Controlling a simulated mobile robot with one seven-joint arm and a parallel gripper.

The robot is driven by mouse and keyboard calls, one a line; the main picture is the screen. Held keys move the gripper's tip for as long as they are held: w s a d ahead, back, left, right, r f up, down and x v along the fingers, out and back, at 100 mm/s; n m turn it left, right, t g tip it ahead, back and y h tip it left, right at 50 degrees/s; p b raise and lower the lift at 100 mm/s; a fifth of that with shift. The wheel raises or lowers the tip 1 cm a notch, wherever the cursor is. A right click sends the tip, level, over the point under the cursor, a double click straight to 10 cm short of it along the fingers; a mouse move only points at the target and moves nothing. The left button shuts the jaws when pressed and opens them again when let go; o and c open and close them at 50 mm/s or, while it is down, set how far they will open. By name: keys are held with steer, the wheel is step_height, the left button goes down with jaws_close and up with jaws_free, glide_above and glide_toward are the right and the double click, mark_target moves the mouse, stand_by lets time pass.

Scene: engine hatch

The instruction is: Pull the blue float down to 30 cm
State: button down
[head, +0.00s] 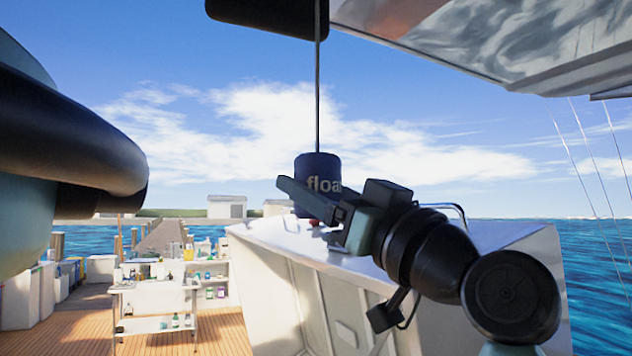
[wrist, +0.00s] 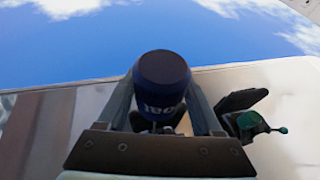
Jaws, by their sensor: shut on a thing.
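The blue float (head: 318,170) is a dark blue cylinder with pale lettering that reads "floa" in the head view. It hangs upright at the lower end of a thin dark line (head: 317,95). My gripper (head: 312,202) reaches it from the right, with one finger crossing its front. In the wrist view the float (wrist: 162,72) sits between the two fingers of my gripper (wrist: 161,90), which are shut on it. Its far side and part of its lower end are hidden. A small red part (head: 314,222) shows just below it.
A white cabin or hatch structure (head: 290,262) stands below my gripper. A dark padded block (head: 266,14) and a shiny panel (head: 500,40) are overhead. A white shelf cart (head: 150,300) with bottles stands at lower left. In the wrist view a dark green-tipped fitting (wrist: 250,120) is right of the gripper.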

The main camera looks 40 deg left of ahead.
steer(key=shift+f+b, duration=0.35)
steer(key=shift+f, duration=0.45)
steer(key=shift+c, duration=0.2)
jaws_free()
steer(key=b+v, duration=0.4)
steer(key=v, duration=0.9)
steer(key=shift+b, duration=0.4)
